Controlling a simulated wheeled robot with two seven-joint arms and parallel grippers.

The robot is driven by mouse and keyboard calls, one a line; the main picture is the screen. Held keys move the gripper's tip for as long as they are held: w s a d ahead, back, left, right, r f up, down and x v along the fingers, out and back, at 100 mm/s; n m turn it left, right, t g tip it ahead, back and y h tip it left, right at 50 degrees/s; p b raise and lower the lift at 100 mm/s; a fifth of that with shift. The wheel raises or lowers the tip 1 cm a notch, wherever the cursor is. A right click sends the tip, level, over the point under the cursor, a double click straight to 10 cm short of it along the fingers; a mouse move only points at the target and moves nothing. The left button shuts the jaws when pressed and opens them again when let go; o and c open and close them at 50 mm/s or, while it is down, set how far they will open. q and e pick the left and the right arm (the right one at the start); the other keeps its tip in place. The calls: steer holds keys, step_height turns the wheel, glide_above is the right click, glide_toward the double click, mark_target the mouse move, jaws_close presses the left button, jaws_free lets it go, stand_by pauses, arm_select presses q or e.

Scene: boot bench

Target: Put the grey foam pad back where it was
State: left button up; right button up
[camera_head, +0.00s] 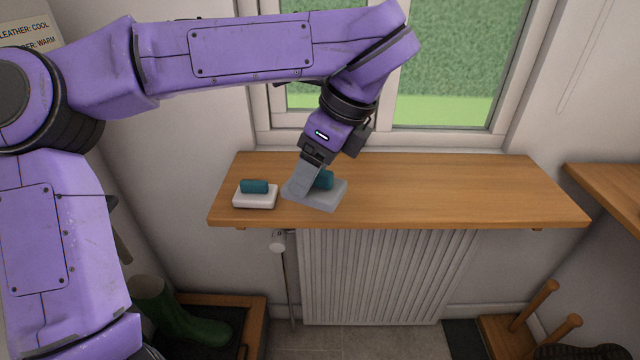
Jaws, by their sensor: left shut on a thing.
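The grey foam pad (327,198) is a flat grey block with a teal grip on top, at the left part of the wooden shelf under the window. My left gripper (317,178) comes down on it from above and is shut on its teal grip, which is partly hidden behind the fingers. The pad is at or just above the shelf surface; I cannot tell whether it touches. My right gripper is not in view.
A white pad (256,201) with a teal grip lies on the wooden shelf (450,190), left of the grey pad. The shelf is clear to the right. A radiator (385,275) stands below it.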

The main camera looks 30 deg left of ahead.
arm_select(q)
steer(key=w+a+f+p, duration=0.1)
steer(key=w+a+f, duration=0.1)
steer(key=w+f, duration=0.1)
steer(key=w+a+f+p, duration=0.1)
steer(key=w+a+f, duration=0.1)
steer(key=w, duration=0.1)
steer(key=w+a+f+p, duration=0.2)
steer(key=w+a+f, duration=0.1)
steer(key=w, duration=0.1)
steer(key=shift+a+f, duration=0.1)
steer(key=shift+f, duration=0.25)
steer(key=shift+w+f, duration=0.2)
steer(key=shift+f, duration=0.05)
step_height(320, 180, down, 3)
steer(key=shift+a+r+p, duration=0.1)
steer(key=shift+r+p, duration=0.1)
steer(key=shift+p, duration=0.2)
steer(key=shift+f, duration=0.4)
steer(key=shift+c, duration=0.3)
steer(key=o, duration=1)
steer(key=shift+w, duration=0.1)
steer(key=b+v, duration=0.1)
steer(key=v, duration=1.1)
